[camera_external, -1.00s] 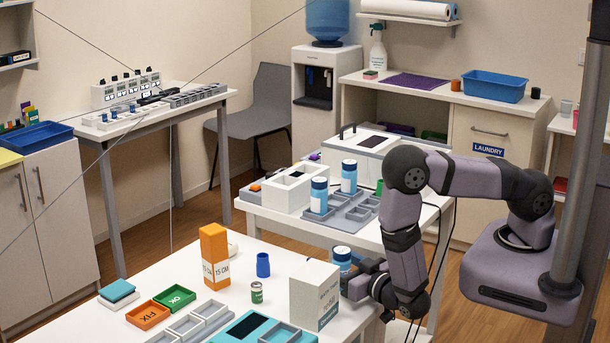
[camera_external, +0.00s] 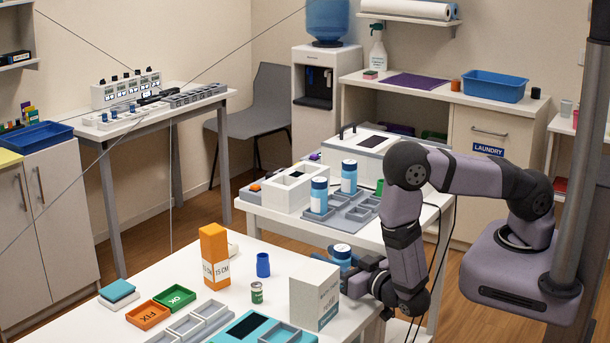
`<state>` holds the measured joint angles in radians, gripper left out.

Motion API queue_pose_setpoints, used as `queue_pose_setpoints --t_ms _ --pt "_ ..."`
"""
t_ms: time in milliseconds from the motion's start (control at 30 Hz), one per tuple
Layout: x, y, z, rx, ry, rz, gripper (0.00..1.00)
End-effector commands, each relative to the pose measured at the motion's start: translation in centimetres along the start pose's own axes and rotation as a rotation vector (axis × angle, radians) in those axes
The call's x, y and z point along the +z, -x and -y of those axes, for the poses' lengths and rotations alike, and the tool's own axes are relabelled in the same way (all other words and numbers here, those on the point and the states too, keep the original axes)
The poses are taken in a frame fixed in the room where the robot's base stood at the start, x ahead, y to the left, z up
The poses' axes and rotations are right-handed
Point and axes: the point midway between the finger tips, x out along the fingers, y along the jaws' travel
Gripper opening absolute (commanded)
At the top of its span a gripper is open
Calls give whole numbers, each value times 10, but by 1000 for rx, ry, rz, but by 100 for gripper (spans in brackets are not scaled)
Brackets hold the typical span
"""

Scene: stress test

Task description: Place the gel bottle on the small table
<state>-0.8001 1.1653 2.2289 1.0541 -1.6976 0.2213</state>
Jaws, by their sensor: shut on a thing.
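A blue-and-white bottle, apparently the gel bottle (camera_external: 340,252), is in my gripper (camera_external: 346,267), just behind the white carton at the right end of the front white table (camera_external: 270,235). Only its upper part shows clearly; the fingers and carton hide the rest. Two similar bottles, the left one (camera_external: 319,196) and the right one (camera_external: 349,177), stand upright in a grey tray on the white table behind (camera_external: 290,222). I cannot tell which table is the small one.
The white carton (camera_external: 314,295) stands close to my gripper. An orange box (camera_external: 214,255), a blue cup (camera_external: 263,265), a small can (camera_external: 257,293) and trays (camera_external: 148,315) occupy the front table. A grey tray (camera_external: 362,214) has empty compartments.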

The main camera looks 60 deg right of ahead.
Motion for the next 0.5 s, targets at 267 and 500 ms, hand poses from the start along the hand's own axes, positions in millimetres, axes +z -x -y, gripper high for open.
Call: queue_pose_setpoints --t_ms 267,500 --pt "-22 0 0 0 -2 -1 4" --pt "-48 0 0 0 -4 -3 4"
